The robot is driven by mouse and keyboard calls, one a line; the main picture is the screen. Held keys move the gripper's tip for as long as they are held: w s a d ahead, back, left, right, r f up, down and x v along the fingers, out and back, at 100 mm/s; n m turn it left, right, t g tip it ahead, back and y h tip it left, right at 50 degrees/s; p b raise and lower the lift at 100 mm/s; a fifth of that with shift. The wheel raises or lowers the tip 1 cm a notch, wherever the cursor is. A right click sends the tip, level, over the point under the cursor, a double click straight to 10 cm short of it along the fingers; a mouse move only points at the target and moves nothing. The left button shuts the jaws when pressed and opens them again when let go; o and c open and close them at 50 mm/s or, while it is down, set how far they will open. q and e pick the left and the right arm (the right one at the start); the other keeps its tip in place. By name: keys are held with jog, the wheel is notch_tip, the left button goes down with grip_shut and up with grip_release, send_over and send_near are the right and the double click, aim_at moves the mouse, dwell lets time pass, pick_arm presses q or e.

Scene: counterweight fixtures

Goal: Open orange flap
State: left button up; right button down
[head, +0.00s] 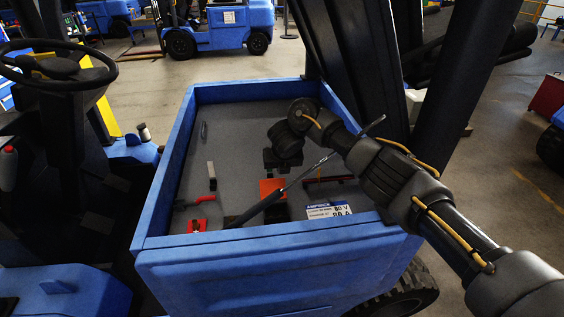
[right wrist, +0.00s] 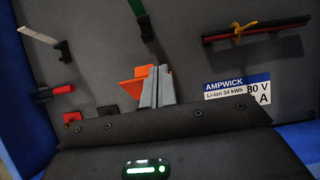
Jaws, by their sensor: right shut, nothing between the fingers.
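The orange flap (head: 272,188) sits on the grey panel inside the blue compartment in the head view, just below my right gripper (head: 275,165). In the right wrist view, the orange flap (right wrist: 127,92) shows to the left of the grey fingers of my right gripper (right wrist: 155,88), with a small orange part also to their right. The fingers are shut together with nothing between them and cover part of the flap. I cannot tell whether they touch it. My left gripper is in neither view.
Blue walls (head: 163,170) surround the panel. A dark strut (head: 255,212) rises across the compartment near the flap. A red-handled part (head: 195,202) and a white lever (head: 211,170) lie to the left. A white label (head: 328,210) is at right, and a dark bar (right wrist: 257,32) lies beyond it.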

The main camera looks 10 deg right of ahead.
jog(key=p+v, duration=0.4)
jog(key=v, duration=0.3)
jog(key=shift+s+r, duration=0.15)
jog(key=shift+r, duration=0.15)
